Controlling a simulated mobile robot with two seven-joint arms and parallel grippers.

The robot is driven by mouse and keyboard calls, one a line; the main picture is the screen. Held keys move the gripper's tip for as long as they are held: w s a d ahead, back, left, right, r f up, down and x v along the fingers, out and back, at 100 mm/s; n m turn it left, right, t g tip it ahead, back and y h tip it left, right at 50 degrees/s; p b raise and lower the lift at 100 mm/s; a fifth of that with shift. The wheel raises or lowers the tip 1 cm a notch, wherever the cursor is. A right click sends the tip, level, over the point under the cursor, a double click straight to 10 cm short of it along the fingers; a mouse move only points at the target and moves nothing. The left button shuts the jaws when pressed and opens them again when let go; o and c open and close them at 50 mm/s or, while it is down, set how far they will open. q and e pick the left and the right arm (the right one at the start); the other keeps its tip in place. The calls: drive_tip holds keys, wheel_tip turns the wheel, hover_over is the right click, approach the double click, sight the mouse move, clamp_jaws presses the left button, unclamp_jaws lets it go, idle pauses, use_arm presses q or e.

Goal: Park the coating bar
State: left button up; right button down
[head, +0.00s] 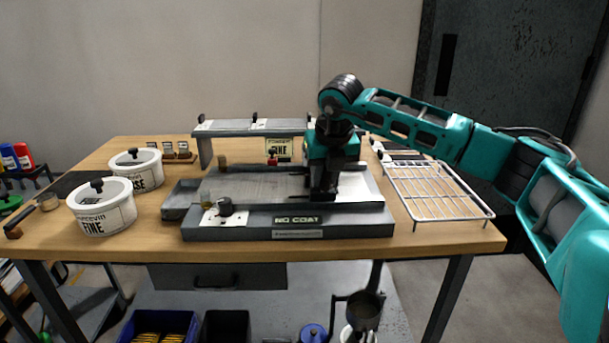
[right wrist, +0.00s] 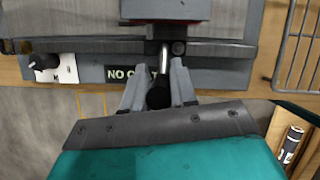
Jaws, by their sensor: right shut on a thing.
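The grey coater (head: 350,222) stands on the wooden table, with a NO COAT label (head: 297,220) on its front right. My right gripper (head: 322,195) is over the right part of its bed. In the right wrist view, my right gripper (right wrist: 158,92) is shut on a black knob (right wrist: 158,98) at the end of a short metal rod (right wrist: 164,58). The rod runs to a grey and red block (right wrist: 165,10), which I take as part of the coating bar. Most of the bar is hidden by my gripper. My left gripper is not in view.
A wire rack (head: 437,190) stands to the right of the coater. Two white tubs, one marked FINE (head: 102,210), stand at the left. A raised grey shelf (head: 250,128) is behind. A small black knob (head: 225,207) sits on the coater's front left.

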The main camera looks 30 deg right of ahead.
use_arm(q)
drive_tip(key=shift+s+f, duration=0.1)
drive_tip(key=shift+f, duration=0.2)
use_arm(e)
drive_tip(key=s+d, duration=0.4)
drive_tip(key=d, duration=0.3)
drive_tip(key=shift+s+d, duration=0.2)
drive_tip(key=c, duration=1)
unclamp_jaws()
drive_tip(key=shift+d, duration=0.1)
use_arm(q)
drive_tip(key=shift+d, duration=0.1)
use_arm(e)
drive_tip(key=shift+o, duration=0.2)
use_arm(q)
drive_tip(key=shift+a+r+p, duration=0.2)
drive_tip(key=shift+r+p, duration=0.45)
drive_tip(key=shift+p, duration=0.1)
use_arm(e)
drive_tip(key=v, duration=1.3)
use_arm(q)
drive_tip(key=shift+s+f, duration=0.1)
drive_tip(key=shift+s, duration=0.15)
